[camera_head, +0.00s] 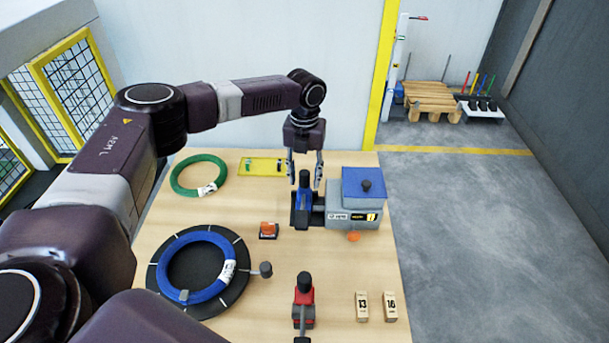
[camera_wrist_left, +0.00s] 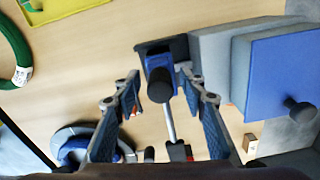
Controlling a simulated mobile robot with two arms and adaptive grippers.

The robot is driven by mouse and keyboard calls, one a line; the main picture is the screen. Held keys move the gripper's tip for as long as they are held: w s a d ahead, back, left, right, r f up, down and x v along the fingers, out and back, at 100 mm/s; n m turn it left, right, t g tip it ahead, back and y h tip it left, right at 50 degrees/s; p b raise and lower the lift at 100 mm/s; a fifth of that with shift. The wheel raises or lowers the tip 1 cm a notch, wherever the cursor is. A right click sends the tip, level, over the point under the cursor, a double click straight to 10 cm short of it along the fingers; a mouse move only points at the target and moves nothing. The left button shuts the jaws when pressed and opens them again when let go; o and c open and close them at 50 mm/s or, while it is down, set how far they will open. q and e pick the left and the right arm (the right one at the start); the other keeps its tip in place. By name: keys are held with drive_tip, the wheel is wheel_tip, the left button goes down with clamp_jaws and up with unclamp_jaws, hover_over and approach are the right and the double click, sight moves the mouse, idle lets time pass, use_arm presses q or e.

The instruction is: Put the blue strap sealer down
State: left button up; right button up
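The blue strap sealer (camera_head: 303,211) stands upright in a dark holder at the left side of a grey machine on the table, its black knob (camera_head: 304,179) up. In the left wrist view the blue strap sealer (camera_wrist_left: 157,62) shows between the fingers, with its dark round knob towards the camera. My left gripper (camera_head: 305,178) hangs over it from above. Its two fingers are spread, one on each side of the knob, with gaps visible in the left wrist view (camera_wrist_left: 162,100). My right gripper is in neither view.
The grey machine with a blue top (camera_head: 362,184) stands close on the right. A red sealer (camera_head: 303,308), two numbered blocks (camera_head: 375,306), a blue coil (camera_head: 176,257), a green coil (camera_head: 183,184) and a yellow tray (camera_head: 262,167) also lie on the table.

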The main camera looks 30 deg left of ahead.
use_arm(q)
drive_tip(key=shift+r, duration=0.15)
drive_tip(key=shift+r, duration=0.2)
wheel_tip(320, 180, up, 11)
drive_tip(key=b, duration=0.3)
drive_tip(key=shift+w+f, duration=0.1)
drive_tip(key=shift+f, duration=0.1)
drive_tip(key=shift+r+b, duration=0.3)
drive_tip(key=shift+r, duration=0.25)
drive_tip(key=shift+f, duration=0.1)
